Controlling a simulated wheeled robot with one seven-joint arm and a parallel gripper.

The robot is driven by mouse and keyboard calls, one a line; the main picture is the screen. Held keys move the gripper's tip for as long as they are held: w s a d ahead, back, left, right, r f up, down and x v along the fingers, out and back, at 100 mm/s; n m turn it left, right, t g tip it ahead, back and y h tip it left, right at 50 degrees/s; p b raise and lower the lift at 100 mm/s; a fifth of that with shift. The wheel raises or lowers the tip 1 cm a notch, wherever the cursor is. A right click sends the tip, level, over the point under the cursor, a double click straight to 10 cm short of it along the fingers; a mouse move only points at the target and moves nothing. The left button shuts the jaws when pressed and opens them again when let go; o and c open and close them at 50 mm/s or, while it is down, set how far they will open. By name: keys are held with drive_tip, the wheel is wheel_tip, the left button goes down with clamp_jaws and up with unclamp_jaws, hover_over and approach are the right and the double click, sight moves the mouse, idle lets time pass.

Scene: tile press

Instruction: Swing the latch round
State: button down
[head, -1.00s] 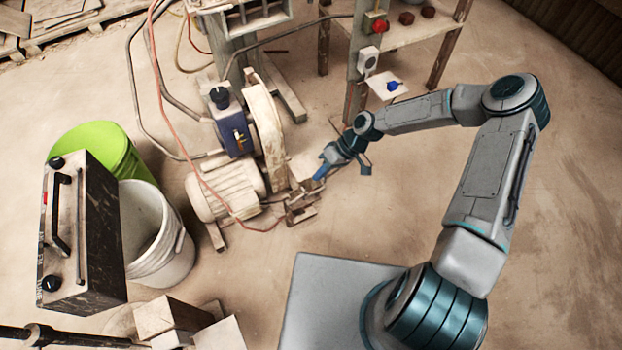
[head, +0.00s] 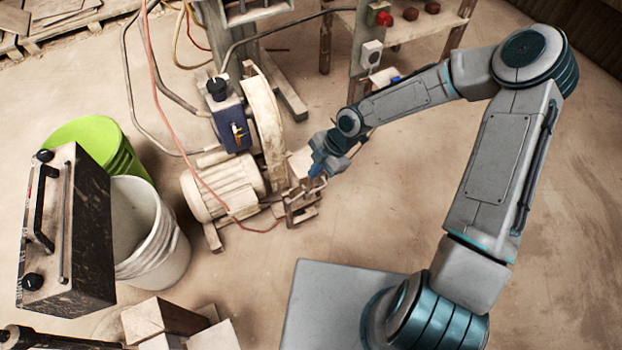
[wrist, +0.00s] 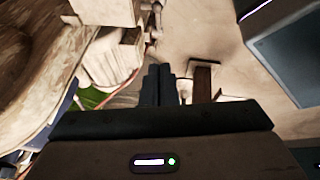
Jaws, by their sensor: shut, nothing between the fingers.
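My gripper (head: 315,172) is shut and empty, beside the press machine's lower front corner in the head view. In the wrist view its dark fingers (wrist: 160,85) lie together, pointing away from the camera. A brown bar with pale ends (wrist: 203,82) stands just right of the fingers, apart from them in the picture; whether they touch is unclear. It seems to belong to the small bracket (head: 300,212) at the machine's foot. I cannot tell for sure which part is the latch.
The motor (head: 226,190) and blue box (head: 232,125) stand left of my gripper. A white bucket (head: 150,240), a green bucket (head: 88,135) and a black case (head: 85,225) are farther left. The floor right of the gripper is open.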

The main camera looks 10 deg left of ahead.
drive_tip(key=b, duration=0.4)
hover_over(299, 196)
drive_tip(key=d, duration=0.1)
wheel_tip(299, 196, down, 8)
drive_tip(key=f, duration=0.1)
drive_tip(key=shift+w+d+f+b, duration=0.15)
drive_tip(key=shift+f+b, duration=0.1)
drive_tip(key=shift+f, duration=0.2)
drive_tip(key=shift+w+d+f+b, duration=0.2)
drive_tip(key=shift+f+b, duration=0.1)
drive_tip(key=shift+f, duration=0.2)
drive_tip(key=shift+w+d+f+b, duration=0.15)
drive_tip(key=shift+f+b, duration=0.1)
drive_tip(key=shift+f, duration=0.2)
drive_tip(key=shift+s+f, duration=0.1)
drive_tip(key=shift+s, duration=0.05)
